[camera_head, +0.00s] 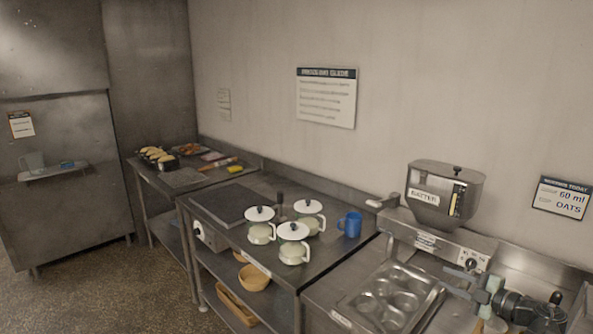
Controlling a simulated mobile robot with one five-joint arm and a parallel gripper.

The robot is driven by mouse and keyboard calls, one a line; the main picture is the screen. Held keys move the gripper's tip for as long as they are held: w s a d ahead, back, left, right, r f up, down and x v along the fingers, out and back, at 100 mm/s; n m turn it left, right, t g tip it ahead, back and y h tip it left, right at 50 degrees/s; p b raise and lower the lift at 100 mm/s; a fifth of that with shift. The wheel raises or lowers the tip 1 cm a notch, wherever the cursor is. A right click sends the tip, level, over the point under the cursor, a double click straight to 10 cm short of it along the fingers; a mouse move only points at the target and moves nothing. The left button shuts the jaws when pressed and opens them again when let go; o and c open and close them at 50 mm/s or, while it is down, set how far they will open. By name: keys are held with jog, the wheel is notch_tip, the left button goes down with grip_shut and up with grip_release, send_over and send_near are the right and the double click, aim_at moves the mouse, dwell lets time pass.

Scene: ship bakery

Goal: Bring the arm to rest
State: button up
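My gripper (452,280) is at the lower right, at the end of my dark arm (525,308). Its two dark fingers point left and look apart, with nothing seen between them. It shows in front of the metal counter, right of the muffin pan and below the batter dispenser. I cannot tell its exact height above the counter.
The batter dispenser (446,193) stands behind a muffin pan (391,299). Several white-lidded pots (293,243) and a blue mug (350,224) stand on the middle table, near a dark griddle (228,202). Bowls (254,276) sit on the shelf below. Floor at left is clear.

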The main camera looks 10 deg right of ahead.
jog(key=w+a+r+m+t+h, duration=0.1)
jog(key=w+a+r+m+h, duration=0.15)
jog(key=w+a, duration=0.75)
jog(key=w+a+r+m+t+h, duration=0.15)
jog(key=w+a+m, duration=0.25)
jog(key=w+a, duration=0.55)
jog(key=w+a+r+m+t+h, duration=0.1)
jog(key=w+a+r+m+t, duration=0.2)
jog(key=w+a, duration=0.7)
jog(key=s+a+f+m+g+h, duration=0.25)
jog(key=s+f+m+g, duration=0.2)
jog(key=f, duration=0.35)
jog(key=s+a+f+m+g+h, duration=0.1)
jog(key=s+a+f+m+g, duration=0.2)
jog(key=f+g, duration=0.35)
jog(key=s+a+f+g+y, duration=0.1)
jog(key=s+f+g, duration=0.4)
jog(key=s, duration=0.5)
jog(key=s+a+f+g+y, duration=0.2)
jog(key=s+a+f+g, duration=0.2)
jog(key=s+f, duration=0.3)
jog(key=s, duration=0.3)
jog(key=shift+a+f+g, duration=0.25)
jog(key=shift+a+g, duration=0.05)
jog(key=shift+g, duration=0.05)
